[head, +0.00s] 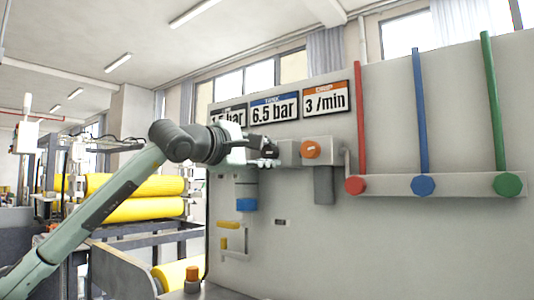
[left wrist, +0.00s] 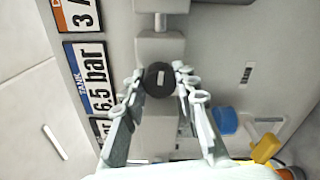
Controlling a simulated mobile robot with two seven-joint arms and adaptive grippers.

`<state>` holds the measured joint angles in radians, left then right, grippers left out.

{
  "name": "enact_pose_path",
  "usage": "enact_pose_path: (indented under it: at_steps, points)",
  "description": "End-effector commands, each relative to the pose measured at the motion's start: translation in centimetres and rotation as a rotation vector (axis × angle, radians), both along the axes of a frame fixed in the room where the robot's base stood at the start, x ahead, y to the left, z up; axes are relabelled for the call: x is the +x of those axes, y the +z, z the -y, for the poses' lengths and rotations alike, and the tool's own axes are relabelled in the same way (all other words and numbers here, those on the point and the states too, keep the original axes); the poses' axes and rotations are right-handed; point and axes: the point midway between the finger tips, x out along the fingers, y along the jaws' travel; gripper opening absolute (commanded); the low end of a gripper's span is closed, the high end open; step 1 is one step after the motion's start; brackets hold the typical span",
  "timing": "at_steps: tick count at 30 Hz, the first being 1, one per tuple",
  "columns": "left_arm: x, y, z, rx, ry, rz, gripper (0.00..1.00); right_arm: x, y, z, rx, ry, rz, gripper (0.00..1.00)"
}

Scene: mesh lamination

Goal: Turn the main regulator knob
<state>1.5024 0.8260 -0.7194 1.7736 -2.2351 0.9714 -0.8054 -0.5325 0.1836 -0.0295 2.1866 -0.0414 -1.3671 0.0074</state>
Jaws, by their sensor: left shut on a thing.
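The main regulator knob is a round black knob (left wrist: 159,80) with a pale mark on its face, seen end-on in the left wrist view. In the head view the black knob (head: 269,148) shows at the end of my left arm, partly hidden by the gripper. My left gripper (left wrist: 159,78) is shut on the black knob, with one finger on each side of it. The knob sits on a grey regulator body (head: 288,152) on the wall panel. My right gripper is in neither view.
An orange knob (head: 311,149) is just right on the same line. Signs including a 6.5 bar sign (head: 274,110) hang above. A blue-ended bowl (head: 246,204) and yellow handle (head: 232,226) are below. Red, blue and green pipes rise at right.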

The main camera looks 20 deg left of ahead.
Motion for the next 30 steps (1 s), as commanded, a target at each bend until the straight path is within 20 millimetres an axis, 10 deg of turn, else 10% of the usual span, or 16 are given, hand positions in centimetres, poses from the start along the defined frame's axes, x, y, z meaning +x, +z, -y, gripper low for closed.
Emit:
enact_pose_path:
  at_steps: [30]
  points:
    - [0.0, 0.0, 0.1, 0.419, -0.002, 0.153, 0.0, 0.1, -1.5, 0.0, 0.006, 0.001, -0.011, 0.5]
